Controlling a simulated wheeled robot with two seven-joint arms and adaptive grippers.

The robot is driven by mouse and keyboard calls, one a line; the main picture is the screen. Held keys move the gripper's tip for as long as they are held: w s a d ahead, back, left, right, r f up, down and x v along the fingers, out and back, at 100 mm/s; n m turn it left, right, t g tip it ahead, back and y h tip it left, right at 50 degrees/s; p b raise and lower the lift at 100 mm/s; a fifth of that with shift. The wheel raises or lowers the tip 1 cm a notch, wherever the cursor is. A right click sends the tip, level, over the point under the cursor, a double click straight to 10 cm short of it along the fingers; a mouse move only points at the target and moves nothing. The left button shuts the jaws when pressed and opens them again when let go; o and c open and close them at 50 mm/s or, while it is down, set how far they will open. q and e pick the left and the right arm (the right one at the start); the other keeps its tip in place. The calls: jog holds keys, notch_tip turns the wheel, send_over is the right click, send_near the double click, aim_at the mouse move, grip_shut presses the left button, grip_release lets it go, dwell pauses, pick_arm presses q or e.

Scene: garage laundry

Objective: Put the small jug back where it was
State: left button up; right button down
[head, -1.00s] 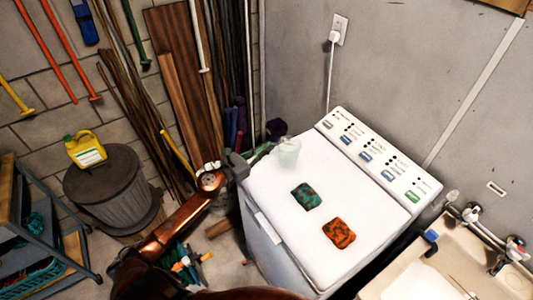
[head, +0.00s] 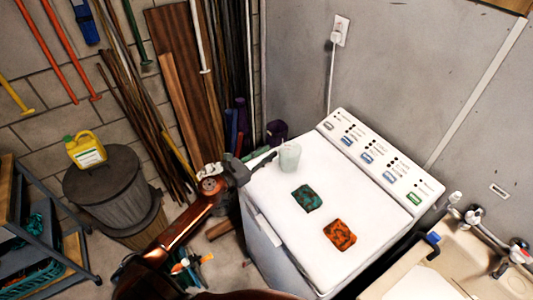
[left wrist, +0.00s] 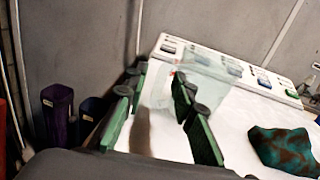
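The small jug (head: 289,158) is pale green and see-through. It appears upright at the back left corner of the white washer top (head: 275,190). My left gripper (head: 266,160) is at the washer's left edge, just left of the jug. In the left wrist view its green-padded fingers (left wrist: 158,108) are spread, with no object visibly clamped between them. The jug (left wrist: 212,70) shows beyond and partly behind the right-hand finger; I cannot tell whether they touch. My right gripper is out of view.
A teal patterned cloth (head: 307,198) and an orange one (head: 339,234) lie on the washer. The control panel (head: 380,160) runs along its back. A sink (head: 463,258) stands at the right. Purple containers (head: 277,132) and leaning poles are behind the gripper.

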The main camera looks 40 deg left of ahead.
pick_arm(q)
jog(key=shift+r, duration=0.1)
jog(key=shift+r, duration=0.1)
jog(key=b+v, duration=0.1)
jog(key=v, duration=0.9)
jog(key=shift+s+a, duration=0.1)
jog(key=shift+s, duration=0.3)
jog(key=shift+s+a, duration=0.15)
jog(key=shift+s, duration=0.4)
